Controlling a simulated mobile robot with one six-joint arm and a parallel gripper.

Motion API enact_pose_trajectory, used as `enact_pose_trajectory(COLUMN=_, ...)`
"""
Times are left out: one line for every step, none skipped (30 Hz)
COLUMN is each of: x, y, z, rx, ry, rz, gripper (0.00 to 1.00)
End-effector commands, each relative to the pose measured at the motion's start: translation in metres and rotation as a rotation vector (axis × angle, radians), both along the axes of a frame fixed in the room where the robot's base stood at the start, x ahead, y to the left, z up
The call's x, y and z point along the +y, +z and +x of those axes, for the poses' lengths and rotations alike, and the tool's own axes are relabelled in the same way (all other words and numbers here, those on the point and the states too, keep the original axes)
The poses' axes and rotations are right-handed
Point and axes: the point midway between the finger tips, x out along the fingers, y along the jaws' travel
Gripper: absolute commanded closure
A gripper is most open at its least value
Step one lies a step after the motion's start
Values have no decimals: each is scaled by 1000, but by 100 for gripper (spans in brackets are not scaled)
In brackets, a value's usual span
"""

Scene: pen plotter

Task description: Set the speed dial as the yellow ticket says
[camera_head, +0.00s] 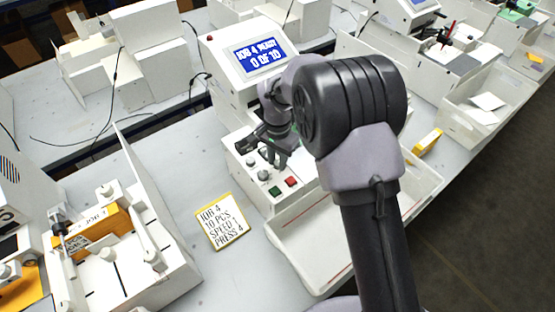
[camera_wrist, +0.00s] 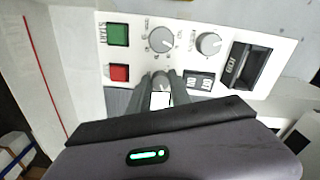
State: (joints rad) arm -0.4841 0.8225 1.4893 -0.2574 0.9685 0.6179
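The yellow-edged ticket (camera_head: 221,222) lies on the table and reads JOB 4, 10 PCS, SPEED 1, PRESS 4. The plotter's control panel (camera_wrist: 275,45) carries three grey dials: an upper middle dial (camera_wrist: 162,40), a dial to its right (camera_wrist: 209,44), and a lower dial (camera_wrist: 162,80). The dial lettering is too small to read, so I cannot tell which is speed. My gripper (camera_wrist: 162,86) is at the lower dial, one finger on each side. I cannot tell whether the fingers touch it. In the head view my gripper (camera_head: 278,162) hides part of the panel.
A green START button (camera_wrist: 117,34), a red button (camera_wrist: 118,73), rocker switches (camera_wrist: 198,80) and a dark recessed handle (camera_wrist: 245,66) surround the dials. The plotter screen (camera_head: 261,56) shows 0 OF 10. A pale tray (camera_head: 310,270) stands in front.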

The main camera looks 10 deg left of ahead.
Motion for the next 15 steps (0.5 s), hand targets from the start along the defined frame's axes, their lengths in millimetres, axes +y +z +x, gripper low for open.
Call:
enact_pose_trajectory(x=0, y=0, z=0, rx=0, ry=0, rz=0, gripper=99)
enact_pose_trajectory(x=0, y=0, z=0, rx=0, ry=0, rz=0, gripper=100)
enact_pose_trajectory(x=0, y=0, z=0, rx=0, ry=0, rz=0, gripper=100)
enact_pose_trajectory(x=0, y=0, z=0, rx=0, ry=0, rz=0, gripper=100)
enact_pose_trajectory(x=0, y=0, z=0, rx=0, ry=0, rz=0, gripper=100)
enact_pose_trajectory(x=0, y=0, z=0, rx=0, ry=1, rz=0, gripper=100)
enact_pose_trajectory(x=0, y=0, z=0, rx=0, ry=3, rz=0, gripper=100)
enact_pose_trajectory(x=0, y=0, z=0, rx=0, ry=6, rz=0, gripper=100)
enact_pose_trajectory(x=0, y=0, z=0, rx=0, ry=12, rz=0, gripper=100)
enact_pose_trajectory(x=0, y=1, z=0, rx=0, ry=18, rz=0, gripper=100)
enact_pose_trajectory(x=0, y=1, z=0, rx=0, ry=27, rz=0, gripper=100)
enact_pose_trajectory(x=0, y=1, z=0, rx=0, ry=41, rz=0, gripper=100)
enact_pose_trajectory(x=0, y=1, z=0, rx=0, ry=53, rz=0, gripper=100)
enact_pose_trajectory(x=0, y=1, z=0, rx=0, ry=68, rz=0, gripper=100)
enact_pose_trajectory(x=0, y=1, z=0, rx=0, ry=90, rz=0, gripper=100)
